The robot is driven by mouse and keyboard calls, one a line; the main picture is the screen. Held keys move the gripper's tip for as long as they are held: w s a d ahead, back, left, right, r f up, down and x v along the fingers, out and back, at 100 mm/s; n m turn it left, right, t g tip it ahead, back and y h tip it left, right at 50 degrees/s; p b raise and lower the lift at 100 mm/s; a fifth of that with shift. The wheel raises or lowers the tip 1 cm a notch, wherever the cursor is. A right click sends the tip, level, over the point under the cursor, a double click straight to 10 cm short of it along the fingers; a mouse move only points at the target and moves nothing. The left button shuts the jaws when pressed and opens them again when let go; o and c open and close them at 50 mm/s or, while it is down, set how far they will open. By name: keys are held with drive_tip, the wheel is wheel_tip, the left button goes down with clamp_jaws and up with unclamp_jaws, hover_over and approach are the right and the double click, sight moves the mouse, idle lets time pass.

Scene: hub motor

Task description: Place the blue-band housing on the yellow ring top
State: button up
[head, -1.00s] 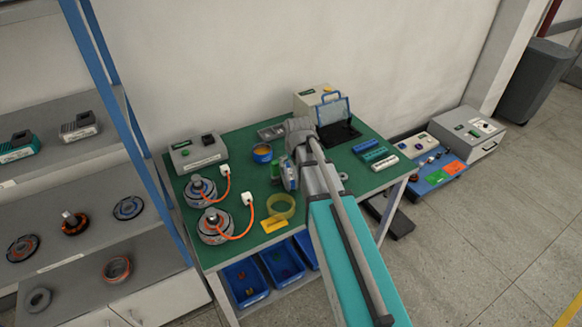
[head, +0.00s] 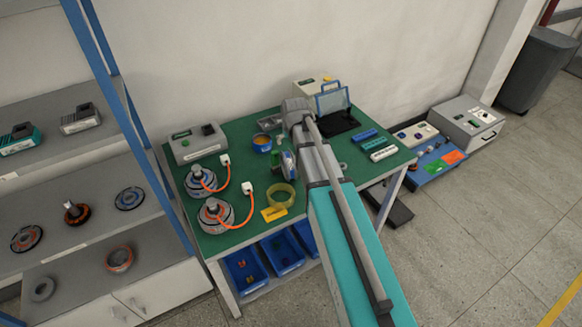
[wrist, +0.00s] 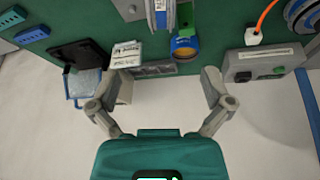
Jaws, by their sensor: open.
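Two round grey motor housings with orange cables stand at the table's left. The rear one (head: 201,181) shows blue on top and seems to be the blue-band housing; the front one (head: 215,214) shows orange and some blue. A housing with blue and orange also shows at the wrist view's upper right edge (wrist: 308,18). The yellow ring (head: 281,195) lies on the green table, right of the front housing. My gripper (wrist: 168,85) is open and empty, with its fingers spread over the table's back edge. In the head view my arm hides its fingers.
A blue cup (head: 262,142), a spool (wrist: 159,15) and a grey control box (head: 198,144) stand near. A yellow tag (head: 273,214) lies by the ring. Orange cables run to white plugs. A black tray (head: 340,121) is at the back right. A shelf post stands left.

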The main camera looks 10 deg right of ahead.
drive_tip(key=b, duration=0.6)
approach(288, 155)
drive_tip(key=shift+s+x, duration=0.25)
drive_tip(key=shift+x, duration=0.95)
drive_tip(key=shift+w+f, duration=0.1)
drive_tip(key=shift+f, duration=0.15)
drive_tip(key=shift+b+x, duration=2.5)
drive_tip(key=shift+x, duration=0.1)
drive_tip(key=shift+w+a+r, duration=0.1)
drive_tip(key=shift+a, duration=0.05)
drive_tip(key=c, duration=1.4)
